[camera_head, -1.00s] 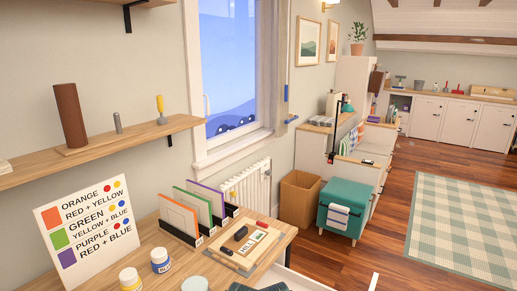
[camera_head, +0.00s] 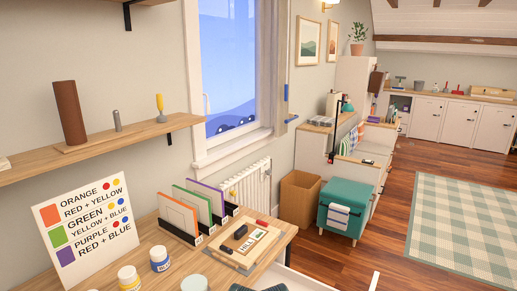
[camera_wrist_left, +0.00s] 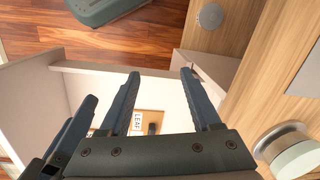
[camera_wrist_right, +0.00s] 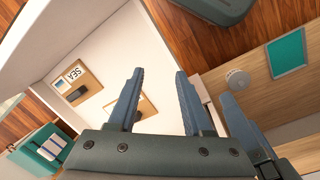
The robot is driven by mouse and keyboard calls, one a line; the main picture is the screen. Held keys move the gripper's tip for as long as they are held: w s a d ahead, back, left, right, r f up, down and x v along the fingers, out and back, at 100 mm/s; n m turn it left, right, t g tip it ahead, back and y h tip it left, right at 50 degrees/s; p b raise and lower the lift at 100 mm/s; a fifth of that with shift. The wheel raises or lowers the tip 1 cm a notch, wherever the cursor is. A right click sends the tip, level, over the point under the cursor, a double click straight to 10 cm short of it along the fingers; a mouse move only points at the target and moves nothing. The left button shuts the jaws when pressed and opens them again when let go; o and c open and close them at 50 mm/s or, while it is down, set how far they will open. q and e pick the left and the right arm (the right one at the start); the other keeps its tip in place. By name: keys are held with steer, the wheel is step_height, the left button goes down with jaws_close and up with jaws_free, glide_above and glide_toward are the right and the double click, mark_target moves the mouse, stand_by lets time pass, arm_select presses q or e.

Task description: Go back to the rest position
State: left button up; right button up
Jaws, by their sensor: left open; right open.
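My left gripper (camera_wrist_left: 160,74) is open and empty in the left wrist view, above a white open drawer (camera_wrist_left: 80,82). A board with a LEAF card (camera_wrist_left: 137,122) shows in the drawer between its fingers. My right gripper (camera_wrist_right: 160,72) is open and empty in the right wrist view, also over the drawer (camera_wrist_right: 115,40). A board with a SEA card (camera_wrist_right: 74,73) lies in the drawer, to the left of the fingers. One more dark finger shows beside each gripper. In the head view only a small dark part of mine shows at the bottom edge.
The wooden desk (camera_head: 200,262) holds paint jars (camera_head: 160,258), a colour-mixing sign (camera_head: 85,228), upright folders (camera_head: 195,205) and a tray with a HILL card (camera_head: 247,245). A cardboard box (camera_head: 299,198) and a teal cabinet (camera_head: 345,205) stand beyond the desk. Floor on the right is clear.

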arm_select(q)
step_height(320, 180, up, 9)
steer(key=p, duration=0.8)
arm_select(e)
step_height(320, 180, up, 9)
